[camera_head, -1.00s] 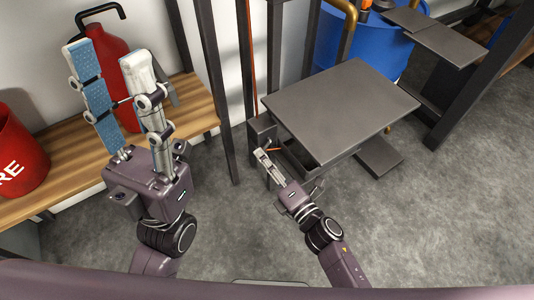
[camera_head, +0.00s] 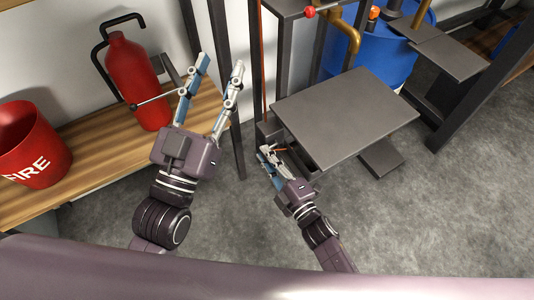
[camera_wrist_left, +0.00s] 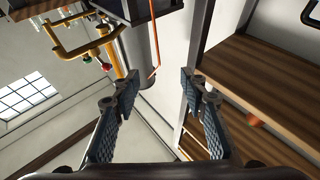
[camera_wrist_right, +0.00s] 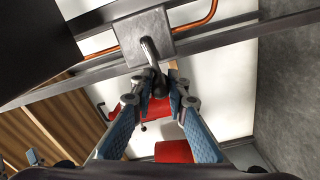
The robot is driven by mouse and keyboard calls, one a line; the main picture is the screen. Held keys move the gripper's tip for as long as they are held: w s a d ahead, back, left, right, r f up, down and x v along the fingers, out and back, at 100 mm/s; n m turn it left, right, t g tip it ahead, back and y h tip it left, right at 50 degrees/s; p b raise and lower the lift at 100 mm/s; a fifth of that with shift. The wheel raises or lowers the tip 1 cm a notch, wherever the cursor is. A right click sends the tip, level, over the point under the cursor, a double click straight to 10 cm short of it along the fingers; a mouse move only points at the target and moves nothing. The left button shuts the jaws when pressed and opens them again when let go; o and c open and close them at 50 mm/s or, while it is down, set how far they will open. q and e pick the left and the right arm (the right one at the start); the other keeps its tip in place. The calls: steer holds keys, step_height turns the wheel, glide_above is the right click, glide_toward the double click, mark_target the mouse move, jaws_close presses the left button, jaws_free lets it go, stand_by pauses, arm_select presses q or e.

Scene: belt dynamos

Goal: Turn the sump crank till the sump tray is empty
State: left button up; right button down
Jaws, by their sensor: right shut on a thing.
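The sump crank's bent grey handle (camera_wrist_right: 150,52) comes out of a square grey housing (camera_wrist_right: 143,30) in the right wrist view. My right gripper (camera_wrist_right: 157,88) is shut on the crank's handle end. In the head view this gripper (camera_head: 268,152) is beside the low dark box (camera_head: 268,130) at the left edge of a grey plate-topped stand, and its fingers hide most of the crank. My left gripper (camera_head: 220,66) is open and empty, raised over the wooden bench side; its spread fingers (camera_wrist_left: 159,78) also show in the left wrist view. I cannot make out the sump tray's contents.
The grey plate (camera_head: 345,115) lies just right of my right gripper. Dark upright posts (camera_head: 222,75) stand between my arms. A red extinguisher (camera_head: 132,75) and a fire bucket (camera_head: 30,150) are on the wooden bench (camera_head: 100,160). A blue barrel (camera_head: 375,55) stands behind. The floor in front is clear.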

steer(key=shift+d+r+m+p, duration=0.2)
steer(key=shift+r+m+p, duration=0.1)
steer(key=shift+m+p, duration=0.55)
arm_select(q)
step_height(320, 180, down, 16)
steer(key=a+g+y+p, duration=0.1)
steer(key=a+g+y, duration=0.15)
steer(key=g, duration=0.55)
arm_select(e)
steer(key=shift+r+m, duration=0.3)
steer(key=shift+m, duration=0.65)
steer(key=shift+d+r+m+p, duration=0.1)
steer(key=shift+r+m+p, duration=0.25)
steer(key=shift+m+p, duration=0.45)
steer(key=shift+w+d+r+m+p, duration=0.15)
steer(key=shift+r+m+p, duration=0.1)
steer(key=shift+m+p, duration=0.6)
arm_select(q)
steer(key=s+a+f+g+y, duration=0.1)
steer(key=s+a+f+g, duration=0.1)
steer(key=s+f+g, duration=0.2)
steer(key=s+a+f+g+y, duration=0.1)
steer(key=s+a+f+g, duration=0.1)
steer(key=s+f+g, duration=0.2)
steer(key=shift+s+a+f+n+y, duration=0.4)
steer(key=shift+s+f, duration=1.3)
steer(key=shift+s, duration=1.2)
arm_select(e)
steer(key=shift+m, duration=0.35)
